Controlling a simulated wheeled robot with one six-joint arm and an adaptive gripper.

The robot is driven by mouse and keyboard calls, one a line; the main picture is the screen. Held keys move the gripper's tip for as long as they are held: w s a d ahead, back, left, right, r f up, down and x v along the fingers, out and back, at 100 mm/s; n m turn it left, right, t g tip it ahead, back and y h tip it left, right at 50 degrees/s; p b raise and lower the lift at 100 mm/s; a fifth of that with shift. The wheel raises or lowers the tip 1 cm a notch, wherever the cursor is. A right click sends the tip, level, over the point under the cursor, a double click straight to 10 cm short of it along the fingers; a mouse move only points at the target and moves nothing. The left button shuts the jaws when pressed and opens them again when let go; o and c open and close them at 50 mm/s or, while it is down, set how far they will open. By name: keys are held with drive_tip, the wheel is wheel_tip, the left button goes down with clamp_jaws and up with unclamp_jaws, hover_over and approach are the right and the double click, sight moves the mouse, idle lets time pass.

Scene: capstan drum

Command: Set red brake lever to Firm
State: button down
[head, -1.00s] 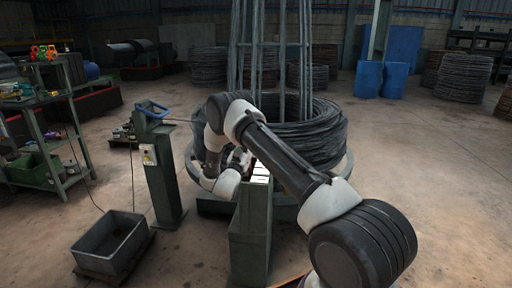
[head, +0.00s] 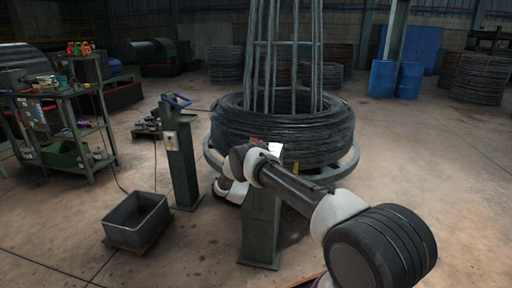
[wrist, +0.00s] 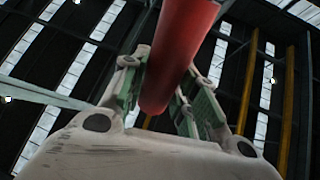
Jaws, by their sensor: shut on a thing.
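The red brake lever (wrist: 178,50) shows large in the wrist view as a smooth red bar with a rounded end. My gripper (wrist: 163,85) is shut on it, with a green-padded finger on each side of the bar. In the head view a small bit of red (head: 254,140) shows at the top of a green pedestal (head: 261,230), beside a bright white plate (head: 274,149). My arm hides most of the pedestal's top and the gripper there. No Firm marking can be read.
A large wire coil (head: 285,135) on a round drum stands behind the pedestal. A green post with a blue handle (head: 181,160) and a grey bin (head: 137,217) stand to the left. A cluttered workbench (head: 75,130) is at far left. The floor at right is open.

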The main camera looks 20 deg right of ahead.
drive_tip(key=shift+s+a+f, duration=0.1)
drive_tip(key=shift+s+f, duration=0.15)
drive_tip(key=shift+f, duration=0.1)
drive_tip(key=c, duration=1.3)
unclamp_jaws()
drive_tip(key=shift+o, duration=1)
drive_tip(key=shift+r, duration=0.1)
drive_tip(key=v, duration=1.2)
